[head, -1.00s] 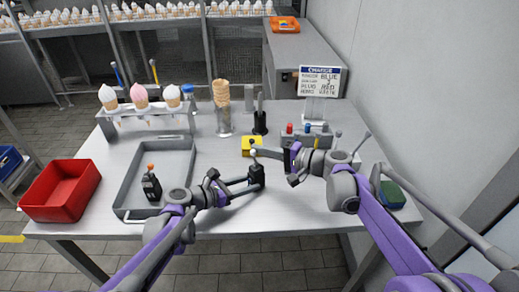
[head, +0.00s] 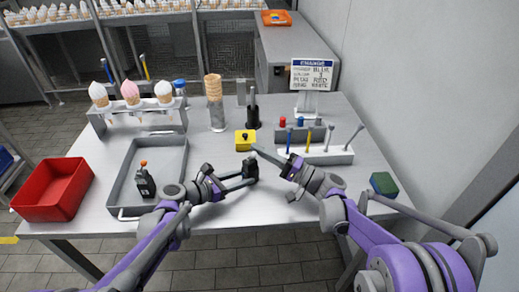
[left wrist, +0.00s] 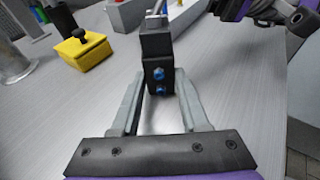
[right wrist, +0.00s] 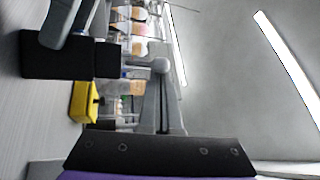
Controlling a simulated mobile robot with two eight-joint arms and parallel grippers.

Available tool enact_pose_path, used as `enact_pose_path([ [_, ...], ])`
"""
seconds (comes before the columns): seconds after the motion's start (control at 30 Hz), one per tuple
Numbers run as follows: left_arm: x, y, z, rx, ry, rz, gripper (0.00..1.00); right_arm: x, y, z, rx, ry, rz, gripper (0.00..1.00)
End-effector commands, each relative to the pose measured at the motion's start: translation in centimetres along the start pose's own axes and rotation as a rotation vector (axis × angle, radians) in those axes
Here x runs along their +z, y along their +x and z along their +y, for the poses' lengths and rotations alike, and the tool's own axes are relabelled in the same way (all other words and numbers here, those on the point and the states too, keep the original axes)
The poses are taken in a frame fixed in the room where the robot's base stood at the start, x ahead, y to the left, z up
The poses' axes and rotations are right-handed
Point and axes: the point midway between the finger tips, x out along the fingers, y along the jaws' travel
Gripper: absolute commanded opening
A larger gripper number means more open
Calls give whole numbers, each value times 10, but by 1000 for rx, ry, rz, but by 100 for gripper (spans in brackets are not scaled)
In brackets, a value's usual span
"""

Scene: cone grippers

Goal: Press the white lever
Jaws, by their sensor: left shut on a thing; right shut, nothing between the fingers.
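A black block (head: 251,170) with a pale round-knobbed lever stands upright on the table. My left gripper (head: 243,180) is shut on its sides. In the left wrist view the block (left wrist: 158,65) shows two blue bolts between my fingertips. The lever's pale ball (right wrist: 160,65) appears in the right wrist view beside the tips of my right gripper (right wrist: 163,78). That gripper is shut and empty. In the head view its fingertips (head: 255,149) are at the knob; whether they touch it I cannot tell.
A yellow block (head: 245,141) with a black knob is just behind. A pale rack (head: 325,156) with blue, yellow and grey rods stands at right, near my right arm. A grey tray (head: 124,190) and red bin (head: 52,190) lie left. A green-blue block (head: 383,184) is at right.

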Motion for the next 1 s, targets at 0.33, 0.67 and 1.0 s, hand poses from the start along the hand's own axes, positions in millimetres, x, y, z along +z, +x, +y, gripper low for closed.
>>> enact_pose_path([
  [0.33,0,0,0,0,0,0,13,-29,22,-11,0,0,0,0],
  [0.67,0,0,0,0,0,0,13,-33,-42,9,1,-2,3,0],
  [1.0,0,0,0,0,0,0,13,-32,-72,18,0,0,0,0],
])
